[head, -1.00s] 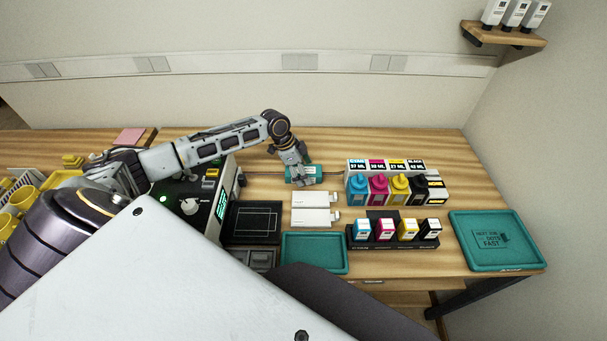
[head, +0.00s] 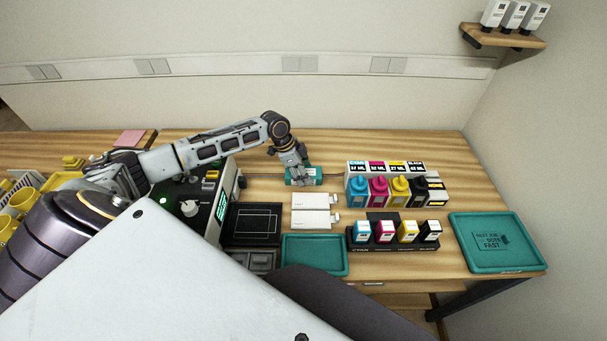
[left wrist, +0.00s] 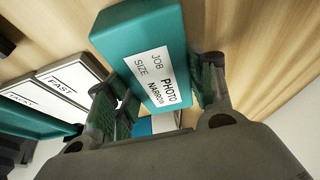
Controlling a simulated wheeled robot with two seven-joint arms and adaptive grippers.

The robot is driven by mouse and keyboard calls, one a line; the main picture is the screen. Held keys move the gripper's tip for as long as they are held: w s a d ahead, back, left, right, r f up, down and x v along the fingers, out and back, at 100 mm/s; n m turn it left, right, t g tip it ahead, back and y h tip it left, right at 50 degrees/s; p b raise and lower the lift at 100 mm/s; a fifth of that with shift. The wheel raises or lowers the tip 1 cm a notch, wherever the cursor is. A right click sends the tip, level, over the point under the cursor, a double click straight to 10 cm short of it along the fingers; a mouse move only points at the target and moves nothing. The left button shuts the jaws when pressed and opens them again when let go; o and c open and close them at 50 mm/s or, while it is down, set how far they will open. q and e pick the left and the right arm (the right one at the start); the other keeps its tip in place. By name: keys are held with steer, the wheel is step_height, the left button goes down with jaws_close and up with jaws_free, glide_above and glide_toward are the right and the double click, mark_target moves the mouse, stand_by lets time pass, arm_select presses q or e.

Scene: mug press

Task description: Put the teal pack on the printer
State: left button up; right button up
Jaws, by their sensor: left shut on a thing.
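The teal pack (head: 312,176) is at the back middle of the table, under my left gripper (head: 297,178). In the left wrist view the teal pack (left wrist: 143,50) carries a white label reading JOB PHOTO, SIZE NARROW. The fingers of my left gripper (left wrist: 158,98) are on both sides of it and shut on it. I cannot tell whether the pack is off the table. The printer, which seems to be the dark machine with a green-lit screen (head: 222,204), stands left of the pack, partly behind my left arm. My right gripper is not in view.
Two white packs (head: 312,219) lie in front of the teal pack. A teal tray (head: 288,268) is at the front, another teal tray (head: 458,262) at the right. Ink bottles (head: 378,188) and a cartridge rack (head: 372,246) stand right of the white packs. A dark framed plate (head: 232,236) lies beside the machine.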

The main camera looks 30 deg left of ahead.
arm_select(q)
steer(key=shift+r, duration=0.45)
step_height(320, 180, up, 8)
steer(key=shift+f, duration=0.15)
steer(key=shift+r, duration=0.7)
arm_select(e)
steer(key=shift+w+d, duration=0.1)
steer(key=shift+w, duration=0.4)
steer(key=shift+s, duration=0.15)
